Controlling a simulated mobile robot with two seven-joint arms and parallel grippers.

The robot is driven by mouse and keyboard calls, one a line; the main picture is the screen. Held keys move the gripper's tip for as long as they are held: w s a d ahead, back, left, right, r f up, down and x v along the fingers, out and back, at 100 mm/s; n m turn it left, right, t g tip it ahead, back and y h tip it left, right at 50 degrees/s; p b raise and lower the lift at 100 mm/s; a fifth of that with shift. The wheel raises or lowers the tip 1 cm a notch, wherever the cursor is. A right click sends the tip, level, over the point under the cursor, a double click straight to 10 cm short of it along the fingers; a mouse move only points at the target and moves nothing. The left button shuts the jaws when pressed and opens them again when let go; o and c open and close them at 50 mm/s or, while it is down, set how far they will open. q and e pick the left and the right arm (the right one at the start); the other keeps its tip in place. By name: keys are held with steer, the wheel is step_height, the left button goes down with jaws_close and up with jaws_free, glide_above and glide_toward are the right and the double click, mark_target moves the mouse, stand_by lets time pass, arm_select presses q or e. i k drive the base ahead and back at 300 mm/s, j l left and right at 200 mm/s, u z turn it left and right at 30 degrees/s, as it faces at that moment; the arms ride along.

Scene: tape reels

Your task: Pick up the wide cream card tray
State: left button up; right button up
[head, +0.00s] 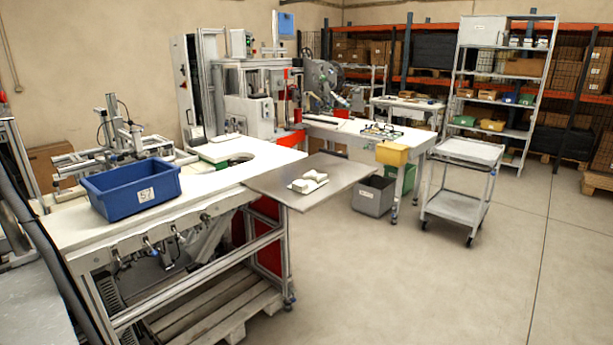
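A small cream-coloured item (309,184) lies on the flat grey metal plate (275,182) that juts out from the right end of the white workbench. It looks like low, pale pieces side by side or one shaped piece; it is too small to tell whether it is the wide cream card tray. No other clear match for the tray shows. Neither of my grippers is in the head view.
A blue bin (130,190) marked 57 stands on the white workbench (190,200). A grey bin (373,196) is on the floor under the second bench. A metal cart (462,180) stands farther right. The floor (430,290) in the right foreground is clear.

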mark_target(310, 181)
steer(key=i+l+u, duration=0.4)
steer(key=i+l, duration=1.25)
